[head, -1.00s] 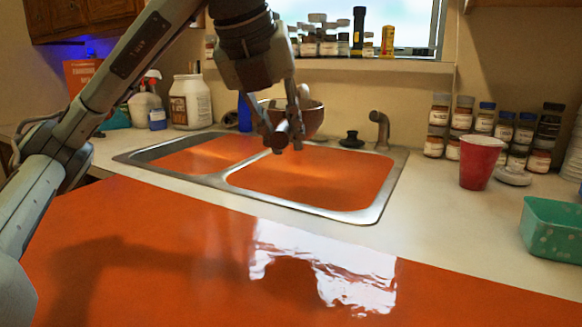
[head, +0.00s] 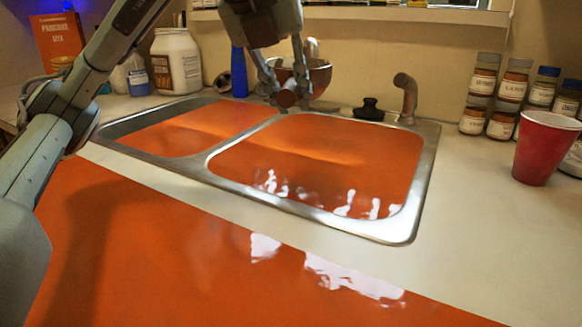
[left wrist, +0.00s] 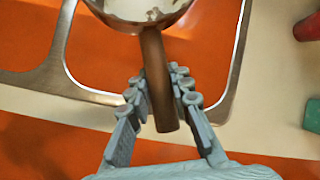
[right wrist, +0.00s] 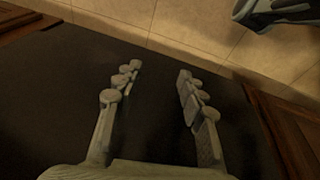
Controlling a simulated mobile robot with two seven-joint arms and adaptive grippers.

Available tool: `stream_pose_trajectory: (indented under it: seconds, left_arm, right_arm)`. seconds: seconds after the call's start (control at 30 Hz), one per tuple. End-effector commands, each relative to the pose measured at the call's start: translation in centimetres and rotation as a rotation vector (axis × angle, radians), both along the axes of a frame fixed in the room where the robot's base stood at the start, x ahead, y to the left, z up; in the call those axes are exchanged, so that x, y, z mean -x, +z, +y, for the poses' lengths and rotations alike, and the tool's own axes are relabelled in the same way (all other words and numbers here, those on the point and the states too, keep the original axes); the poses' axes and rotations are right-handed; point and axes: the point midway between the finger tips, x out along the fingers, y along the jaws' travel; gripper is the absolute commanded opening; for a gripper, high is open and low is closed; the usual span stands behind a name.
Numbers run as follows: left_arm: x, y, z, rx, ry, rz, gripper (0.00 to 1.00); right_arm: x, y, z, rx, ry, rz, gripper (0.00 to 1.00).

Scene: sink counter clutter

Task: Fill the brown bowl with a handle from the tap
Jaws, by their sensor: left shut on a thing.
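The brown bowl (head: 320,76) is in the air over the back of the sink in the head view. My left gripper (head: 287,97) is shut on its handle, whose end points toward me. In the left wrist view the bowl (left wrist: 112,14) shows partly at the top, with something pale inside; its handle (left wrist: 154,70) runs between the fingers. A curved metal piece (head: 312,47), possibly the tap spout, shows just behind the bowl, mostly hidden. I cannot see whether water runs. My right gripper (right wrist: 155,82) is open and empty in the right wrist view.
The two-basin sink (head: 425,190) has orange basins. A short metal fixture (head: 405,92) and black stopper (head: 369,109) stand at its back right. A red cup (head: 544,148) and spice jars (head: 502,122) are at right. A white tub (head: 176,62) and blue object (head: 239,72) stand left.

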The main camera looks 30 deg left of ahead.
Motion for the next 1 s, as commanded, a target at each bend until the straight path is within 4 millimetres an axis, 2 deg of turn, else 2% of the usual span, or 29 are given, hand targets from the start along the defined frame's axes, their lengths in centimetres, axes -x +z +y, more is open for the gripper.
stream_pose_trajectory:
  seconds: [0.07,0.23,0.4,0.6,0.7,0.8,1.0]
  left_arm:
    - [0.0,-1.4,0.0,0.001,0.001,-0.004,0.00]
    - [0.0,-4.1,0.0,0.001,0.001,-0.004,0.00]
    - [0.0,-6.9,0.1,0.000,0.002,-0.004,0.00]
    - [0.0,-9.6,0.1,0.000,0.002,-0.003,0.00]
    - [0.0,-10.5,0.1,0.001,0.003,-0.005,0.00]
    - [0.0,-11.1,0.0,0.002,0.002,-0.006,0.00]
    - [-0.2,-11.7,0.1,0.001,0.003,-0.005,0.00]
  right_arm:
    - [-1.0,1.6,0.3,-0.007,-0.008,-0.023,0.40]
    - [-1.3,6.2,0.0,0.024,-0.006,-0.044,0.40]
    - [-0.6,10.9,-0.2,0.049,-0.009,-0.063,0.40]
    - [0.8,15.2,-0.3,0.069,-0.017,-0.081,0.40]
    - [-1.6,15.8,1.4,0.035,0.020,-0.192,0.40]
    - [-3.1,16.7,2.5,0.014,0.042,-0.267,0.40]
    - [-4.3,17.6,3.5,-0.007,0.061,-0.333,0.40]
